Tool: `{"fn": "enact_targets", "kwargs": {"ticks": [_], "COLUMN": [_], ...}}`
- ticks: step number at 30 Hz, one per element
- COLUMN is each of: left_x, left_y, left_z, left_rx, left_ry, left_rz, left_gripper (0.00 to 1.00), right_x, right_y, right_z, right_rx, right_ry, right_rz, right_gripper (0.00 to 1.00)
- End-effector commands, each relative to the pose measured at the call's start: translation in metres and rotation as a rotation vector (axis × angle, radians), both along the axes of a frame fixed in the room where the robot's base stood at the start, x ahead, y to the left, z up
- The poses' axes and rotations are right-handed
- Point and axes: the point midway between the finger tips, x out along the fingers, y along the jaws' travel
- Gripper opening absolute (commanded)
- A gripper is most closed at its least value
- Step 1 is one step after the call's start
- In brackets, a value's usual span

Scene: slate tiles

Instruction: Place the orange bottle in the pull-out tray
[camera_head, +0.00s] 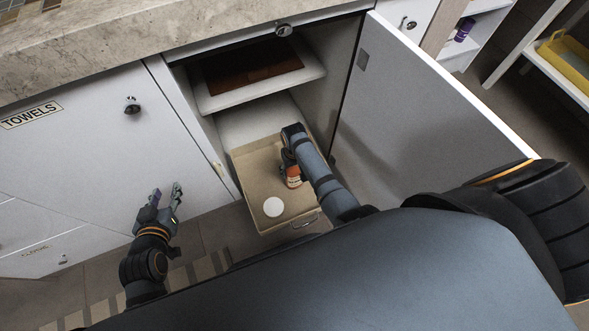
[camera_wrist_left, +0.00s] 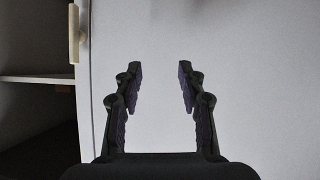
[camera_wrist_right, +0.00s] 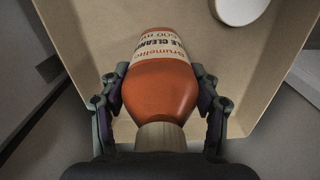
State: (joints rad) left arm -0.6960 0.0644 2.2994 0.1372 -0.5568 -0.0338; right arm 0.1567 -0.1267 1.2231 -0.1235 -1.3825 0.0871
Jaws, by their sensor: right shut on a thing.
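The orange bottle (camera_head: 292,176) has a pale label and cap and is at the pull-out tray (camera_head: 247,166), a tan box drawn out of the open cabinet. My right gripper (camera_head: 289,160) is shut on the bottle; the right wrist view shows the bottle (camera_wrist_right: 160,85) between both fingers (camera_wrist_right: 163,100), over the tray's inside. I cannot tell whether the bottle's base touches the tray floor. My left gripper (camera_head: 167,192) is open and empty in front of the white cabinet front; its spread fingers also show in the left wrist view (camera_wrist_left: 158,90).
A white round object (camera_head: 273,207) lies in the tray's front part. The cabinet door (camera_head: 430,110) stands open to the right of the tray. A shelf (camera_head: 262,88) with a brown item is above the tray. A yellow tray (camera_head: 567,62) and a purple item (camera_head: 464,29) are on far-right shelves.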

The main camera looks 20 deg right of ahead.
Motion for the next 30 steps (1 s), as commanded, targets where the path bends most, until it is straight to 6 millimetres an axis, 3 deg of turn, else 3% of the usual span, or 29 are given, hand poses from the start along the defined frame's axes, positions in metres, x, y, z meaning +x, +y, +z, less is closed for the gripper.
{"fn": "enact_targets", "kwargs": {"ticks": [5, 6, 10, 23, 30], "left_x": [0.003, 0.003, 0.003, 0.002, -0.039], "left_y": [0.0, 0.0, 0.0, 0.0, -0.004], "left_z": [0.004, 0.005, 0.004, 0.004, -0.042], "left_rx": [0.001, 0.001, 0.001, 0.001, -0.009], "left_ry": [-0.019, -0.021, -0.02, -0.011, 0.22], "left_rz": [0.001, 0.001, 0.001, 0.0, -0.014], "left_gripper": [0.4, 0.4, 0.4, 0.4, 0.4], "right_x": [0.001, 0.0, 0.0, 0.0, 0.0], "right_y": [0.0, 0.0, 0.0, 0.0, 0.0], "right_z": [-0.002, -0.003, -0.002, 0.001, 0.014], "right_rx": [0.0, 0.0, 0.0, 0.0, 0.0], "right_ry": [-0.003, -0.001, -0.001, 0.0, -0.001], "right_rz": [0.0, 0.0, 0.0, 0.0, 0.0], "right_gripper": [0.09, 0.65, 0.83, 0.85, 0.85]}}
